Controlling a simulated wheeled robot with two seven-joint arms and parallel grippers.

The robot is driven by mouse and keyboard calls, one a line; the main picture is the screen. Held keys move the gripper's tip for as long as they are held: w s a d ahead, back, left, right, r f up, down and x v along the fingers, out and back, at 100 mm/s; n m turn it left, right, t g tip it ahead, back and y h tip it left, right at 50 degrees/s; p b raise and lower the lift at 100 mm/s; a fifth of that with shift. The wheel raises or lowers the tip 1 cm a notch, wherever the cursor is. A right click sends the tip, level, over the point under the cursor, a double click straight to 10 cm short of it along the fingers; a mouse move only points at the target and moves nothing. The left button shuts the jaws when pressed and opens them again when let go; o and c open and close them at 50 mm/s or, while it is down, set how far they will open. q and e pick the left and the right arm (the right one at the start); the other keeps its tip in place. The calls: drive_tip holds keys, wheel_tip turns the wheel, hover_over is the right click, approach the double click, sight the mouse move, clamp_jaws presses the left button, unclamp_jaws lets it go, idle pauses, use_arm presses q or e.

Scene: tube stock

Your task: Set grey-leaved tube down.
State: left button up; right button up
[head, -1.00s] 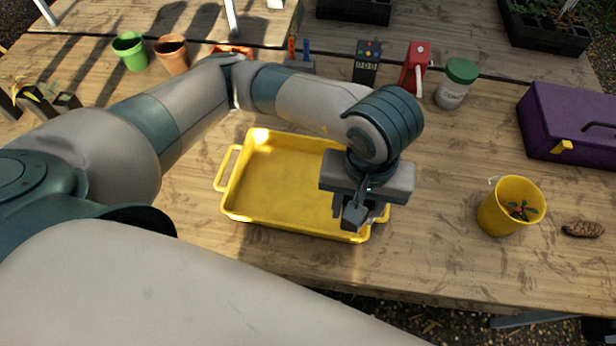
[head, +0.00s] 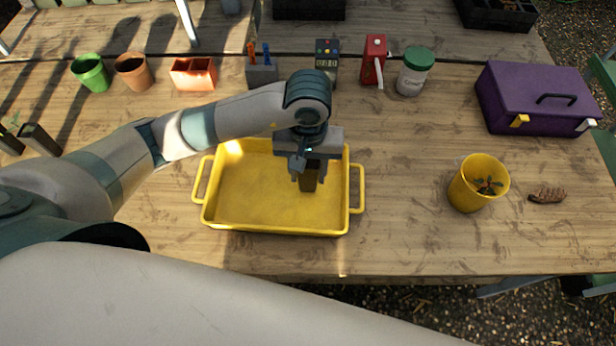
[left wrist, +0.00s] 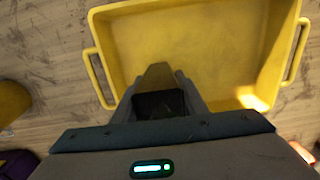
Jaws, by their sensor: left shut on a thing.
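My left gripper (head: 308,178) points down over the right half of the yellow tray (head: 235,222) and is shut on a dark, square-sided tube (head: 309,181). In the left wrist view the tube (left wrist: 158,103) sits between the fingers, its dark square mouth toward the camera. The yellow tray (left wrist: 215,75) lies beyond it. I see no leaves on this tube, so I cannot tell their colour. The tube is within the tray's outline; whether its base touches the tray floor I cannot tell. My right gripper is not in view.
Dark tubes (head: 40,138) stand at the far left. Green (head: 91,75), terracotta (head: 135,72) and orange (head: 193,74) pots line the back. A yellow pot (head: 463,192) with a seedling and a purple toolbox (head: 530,100) stand right. Otherwise the tray looks empty.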

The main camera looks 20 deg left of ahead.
sight(308, 182)
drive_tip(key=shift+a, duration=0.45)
